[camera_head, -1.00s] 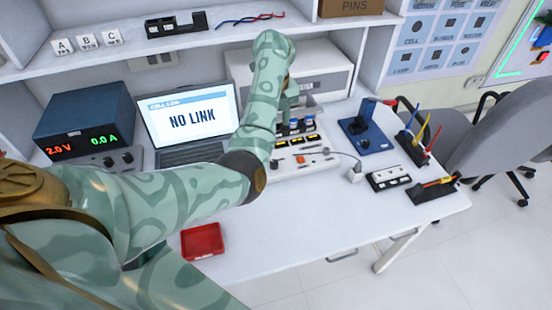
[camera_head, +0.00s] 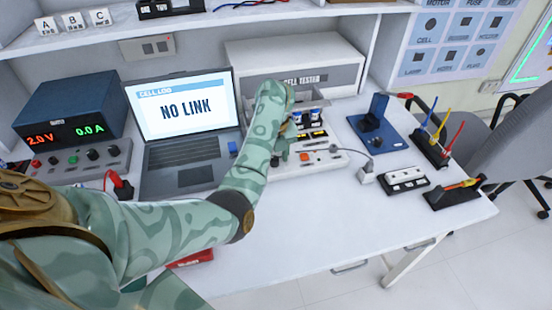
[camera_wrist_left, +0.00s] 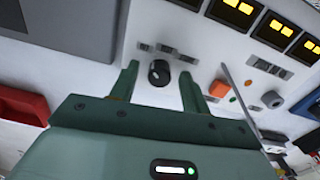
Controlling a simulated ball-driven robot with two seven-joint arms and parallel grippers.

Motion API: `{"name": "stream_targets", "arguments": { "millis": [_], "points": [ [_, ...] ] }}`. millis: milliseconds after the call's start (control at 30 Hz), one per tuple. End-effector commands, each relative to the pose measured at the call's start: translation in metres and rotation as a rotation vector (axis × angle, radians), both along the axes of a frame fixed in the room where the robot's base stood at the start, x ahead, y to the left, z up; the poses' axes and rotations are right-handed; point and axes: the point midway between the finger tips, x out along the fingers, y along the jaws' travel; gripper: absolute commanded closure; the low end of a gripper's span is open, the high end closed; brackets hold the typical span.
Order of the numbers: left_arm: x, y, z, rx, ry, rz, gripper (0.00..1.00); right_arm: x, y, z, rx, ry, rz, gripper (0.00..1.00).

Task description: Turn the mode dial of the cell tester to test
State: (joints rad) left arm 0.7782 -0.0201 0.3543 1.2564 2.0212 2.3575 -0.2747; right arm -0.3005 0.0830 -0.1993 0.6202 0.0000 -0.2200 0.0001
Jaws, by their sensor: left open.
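The cell tester is a pale cabinet (camera_head: 345,76) with a white panel (camera_head: 325,160) in front of it. In the left wrist view its black round mode dial (camera_wrist_left: 158,72) has a small white mark and several small labels above it, too small to read. My left gripper (camera_wrist_left: 160,80) is open, with one finger on each side of the dial and a visible gap to each.
A laptop (camera_head: 187,112) reading NO LINK stands left of the panel, beside a blue power supply (camera_head: 66,110). A red tray (camera_head: 190,259) is partly hidden by my arm. The front right of the table is clear.

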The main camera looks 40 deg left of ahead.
Motion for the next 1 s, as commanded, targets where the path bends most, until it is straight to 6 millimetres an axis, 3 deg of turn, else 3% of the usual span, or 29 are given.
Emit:
{"name": "stream_targets", "arguments": {
  "millis": [267,400,433,767,1000],
  "points": [
    [0.0,0.0,-0.001,0.0,-0.001,0.0,0.53,0.0,0.005,0.0,0.006,0.0,-0.003,0.64],
    [0.0,0.0,-0.001,-0.001,-0.001,0.0,0.92,0.0,0.005,0.0,0.006,0.0,-0.003,0.64],
    [0.0,0.0,-0.001,-0.001,-0.001,0.0,0.98,0.0,0.005,0.0,0.006,0.0,-0.003,0.64],
    [0.0,0.0,0.001,-0.001,-0.001,-0.03,0.98,0.001,0.005,0.002,0.006,-0.002,-0.002,0.64],
    [0.0,-0.001,0.003,-0.002,-0.002,-0.156,0.98,0.005,0.002,0.012,0.003,-0.012,0.0,0.64]
  ]
}}
